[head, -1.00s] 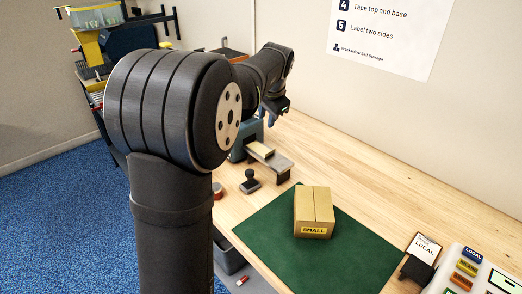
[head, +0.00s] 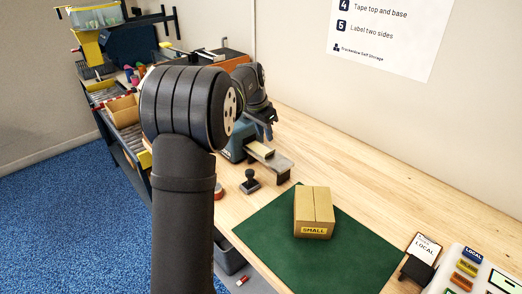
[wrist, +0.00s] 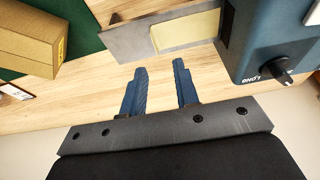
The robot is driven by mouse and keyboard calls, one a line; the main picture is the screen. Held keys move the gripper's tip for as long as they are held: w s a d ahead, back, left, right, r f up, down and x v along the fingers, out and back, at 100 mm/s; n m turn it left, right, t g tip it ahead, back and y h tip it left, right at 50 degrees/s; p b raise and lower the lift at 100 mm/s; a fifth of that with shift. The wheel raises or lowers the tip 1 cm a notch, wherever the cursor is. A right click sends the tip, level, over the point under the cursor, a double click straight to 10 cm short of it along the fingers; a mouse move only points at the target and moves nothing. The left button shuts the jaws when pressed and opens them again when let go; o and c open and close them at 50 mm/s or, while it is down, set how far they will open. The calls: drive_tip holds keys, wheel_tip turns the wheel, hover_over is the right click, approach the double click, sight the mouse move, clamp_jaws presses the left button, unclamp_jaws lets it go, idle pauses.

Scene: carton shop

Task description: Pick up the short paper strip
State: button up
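A pale tan paper strip (wrist: 185,31) sticks out of the blue dispenser (wrist: 262,38) over a grey metal plate (wrist: 125,42). In the head view the strip (head: 261,149) shows just in front of the dispenser (head: 234,150). I cannot judge its length. My gripper (wrist: 160,66) is open, its two blue fingers apart with bare wood seen between them. The fingertips are near the plate's edge and apart from the strip. In the head view the gripper (head: 266,131) is above and beside the dispenser, partly hidden by my arm.
A closed carton (head: 313,213) labelled SMALL stands on the green mat (head: 270,235). A dark stamp (head: 250,181) stands near the plate. The table behind the mat is clear.

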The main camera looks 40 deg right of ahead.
sight(271, 155)
drive_tip(key=x, duration=0.2)
drive_tip(key=shift+d+f, duration=0.1)
drive_tip(key=shift+f, duration=0.2)
drive_tip(key=x, duration=0.5)
drive_tip(key=shift+s, duration=0.4)
clamp_jaws()
